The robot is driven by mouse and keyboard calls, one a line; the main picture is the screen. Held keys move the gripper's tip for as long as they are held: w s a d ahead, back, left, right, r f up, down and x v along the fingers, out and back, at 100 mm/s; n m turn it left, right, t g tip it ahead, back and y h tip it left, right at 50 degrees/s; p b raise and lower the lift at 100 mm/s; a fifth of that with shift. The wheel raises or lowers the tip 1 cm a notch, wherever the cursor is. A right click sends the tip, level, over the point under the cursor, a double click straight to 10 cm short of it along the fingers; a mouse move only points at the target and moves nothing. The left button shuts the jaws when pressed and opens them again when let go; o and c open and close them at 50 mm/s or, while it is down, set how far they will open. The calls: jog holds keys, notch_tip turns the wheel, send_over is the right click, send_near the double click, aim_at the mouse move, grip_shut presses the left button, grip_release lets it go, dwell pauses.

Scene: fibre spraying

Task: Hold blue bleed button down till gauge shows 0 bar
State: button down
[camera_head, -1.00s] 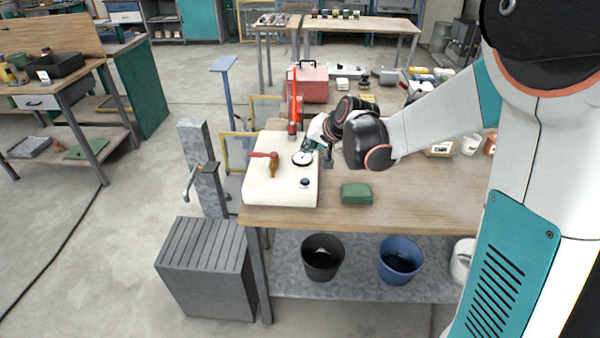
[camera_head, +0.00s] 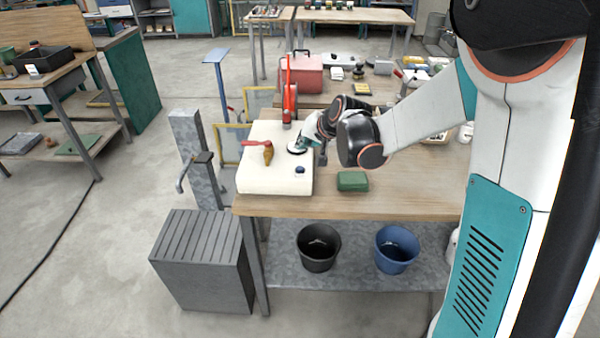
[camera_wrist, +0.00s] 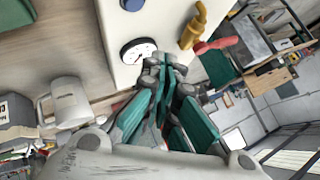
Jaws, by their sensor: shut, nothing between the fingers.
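The blue bleed button (camera_head: 300,169) sits on the front right of a cream box (camera_head: 262,180) on the bench. In the wrist view the button (camera_wrist: 132,4) is cut by the top edge. The round white gauge (camera_head: 296,149) lies behind the button; its dial (camera_wrist: 138,50) shows a dark needle, but the reading is too small to tell. My gripper (camera_head: 304,145), with teal fingers (camera_wrist: 168,66), is shut and empty. It is beside the gauge and overlaps its edge in view, apart from the button. Whether it touches the gauge is unclear.
A brass valve with a red handle (camera_head: 258,147) stands on the box, left of the gauge. A tall red lever (camera_head: 288,90) rises behind. A green block (camera_head: 352,181) lies right of the box. A white mug (camera_wrist: 66,102) shows in the wrist view.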

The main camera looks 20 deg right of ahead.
aim_at(303, 167)
jog(key=shift+f+b, duration=1.7)
jog(key=shift+f, duration=1.05)
jog(key=shift+f+b, duration=0.35)
jog(key=shift+f, duration=0.05)
jog(key=shift+f+b, duration=0.35)
jog(key=shift+f, duration=0.05)
dwell(2.1)
jog(key=shift+r+p, duration=0.6)
jog(key=shift+r, duration=0.3)
jog(key=shift+r+p, duration=1.8)
jog(key=shift+r, duration=0.7)
